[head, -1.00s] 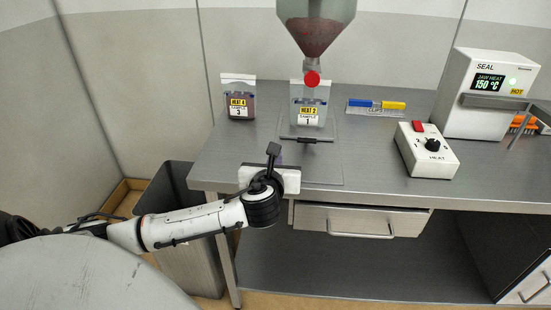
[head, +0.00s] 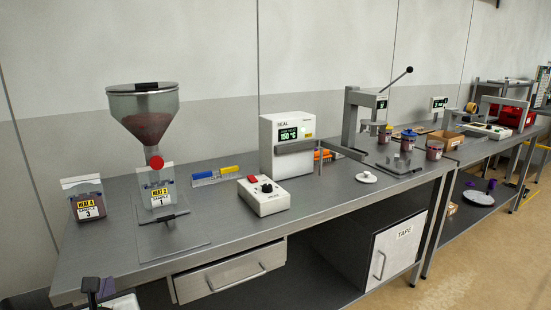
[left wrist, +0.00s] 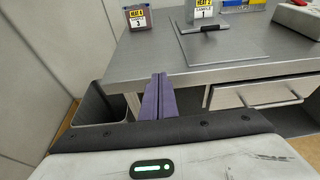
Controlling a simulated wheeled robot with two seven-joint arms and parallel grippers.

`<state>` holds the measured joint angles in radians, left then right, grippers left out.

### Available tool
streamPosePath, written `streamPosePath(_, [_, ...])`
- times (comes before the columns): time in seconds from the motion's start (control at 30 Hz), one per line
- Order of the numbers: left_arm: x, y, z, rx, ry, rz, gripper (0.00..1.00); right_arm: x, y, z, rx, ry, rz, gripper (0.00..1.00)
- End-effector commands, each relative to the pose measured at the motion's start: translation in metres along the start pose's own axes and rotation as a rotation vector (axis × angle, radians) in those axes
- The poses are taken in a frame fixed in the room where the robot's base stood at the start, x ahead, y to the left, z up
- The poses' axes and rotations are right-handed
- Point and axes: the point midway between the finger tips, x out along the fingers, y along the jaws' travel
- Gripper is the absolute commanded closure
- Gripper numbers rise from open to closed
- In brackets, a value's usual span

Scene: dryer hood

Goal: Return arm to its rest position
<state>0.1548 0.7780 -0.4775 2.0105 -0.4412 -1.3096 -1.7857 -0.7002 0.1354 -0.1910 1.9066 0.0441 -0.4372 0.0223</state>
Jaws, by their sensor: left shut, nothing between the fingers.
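My left gripper (head: 107,289) shows only in part at the bottom left of the head view, by the front left of the steel bench (head: 330,205). In the left wrist view its two purple fingers (left wrist: 157,98) lie together, shut and empty. They point at the bench's front edge, apart from the bags. The rest of my left arm is cut off in the head view. My right gripper is not in view.
Sample bag 3 (head: 87,200) stands at the bench's left end. Sample bag 1 (head: 158,187) is under the hopper (head: 143,112). A drawer (head: 231,272) sits below the bench top. A grey bin (left wrist: 98,108) stands left of the bench.

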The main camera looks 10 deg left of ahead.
Motion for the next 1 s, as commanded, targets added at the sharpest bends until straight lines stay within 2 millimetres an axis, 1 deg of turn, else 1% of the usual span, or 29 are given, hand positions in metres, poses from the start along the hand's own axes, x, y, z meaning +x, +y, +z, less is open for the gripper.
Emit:
streamPosePath(0.03, [-0.003,-0.005,-0.019,-0.054,0.041,-0.02,1.0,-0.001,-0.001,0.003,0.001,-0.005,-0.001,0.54])
streamPosePath(0.13, [-0.007,-0.013,-0.045,-0.157,0.101,-0.051,1.0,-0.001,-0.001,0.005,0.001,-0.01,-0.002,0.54])
streamPosePath(0.27, [-0.016,-0.024,-0.082,-0.308,0.19,-0.082,1.0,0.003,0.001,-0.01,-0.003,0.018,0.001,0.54])
streamPosePath(0.33, [-0.024,-0.03,-0.104,-0.402,0.247,-0.095,1.0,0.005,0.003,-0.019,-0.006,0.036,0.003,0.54])
streamPosePath(0.37, [-0.027,-0.033,-0.114,-0.445,0.271,-0.099,1.0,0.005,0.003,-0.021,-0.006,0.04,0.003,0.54])
streamPosePath(0.4, [-0.032,-0.036,-0.128,-0.51,0.309,-0.102,1.0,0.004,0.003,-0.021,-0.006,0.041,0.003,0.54])
streamPosePath(0.47, [-0.042,-0.042,-0.15,-0.618,0.372,-0.103,1.0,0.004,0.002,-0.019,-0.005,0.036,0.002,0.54])
streamPosePath(0.5, [-0.051,-0.046,-0.168,-0.703,0.422,-0.1,1.0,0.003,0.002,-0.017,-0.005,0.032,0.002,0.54])
streamPosePath(0.57, [-0.066,-0.052,-0.196,-0.854,0.505,-0.082,1.0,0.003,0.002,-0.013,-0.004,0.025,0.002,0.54])
streamPosePath(0.6, [-0.08,-0.056,-0.218,-0.98,0.573,-0.06,1.0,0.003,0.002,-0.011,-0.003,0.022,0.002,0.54])
streamPosePath(0.67, [-0.106,-0.061,-0.254,-1.205,0.685,0.001,1.0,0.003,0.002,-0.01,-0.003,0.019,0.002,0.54])
streamPosePath(0.7, [-0.124,-0.065,-0.275,-1.369,0.756,0.057,1.0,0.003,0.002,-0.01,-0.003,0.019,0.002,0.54])
streamPosePath(0.77, [-0.151,-0.067,-0.302,-1.608,0.846,0.157,1.0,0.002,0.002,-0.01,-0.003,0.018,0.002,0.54])
streamPosePath(0.8, [-0.167,-0.067,-0.317,-1.76,0.892,0.229,1.0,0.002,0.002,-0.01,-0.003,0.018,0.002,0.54])
streamPosePath(0.9, [-0.2,-0.065,-0.343,-2.087,0.962,0.413,1.0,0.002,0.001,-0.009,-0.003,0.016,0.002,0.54])
streamPosePath(1.0, [-0.221,-0.06,-0.357,-2.32,0.982,0.557,1.0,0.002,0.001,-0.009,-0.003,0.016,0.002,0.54])
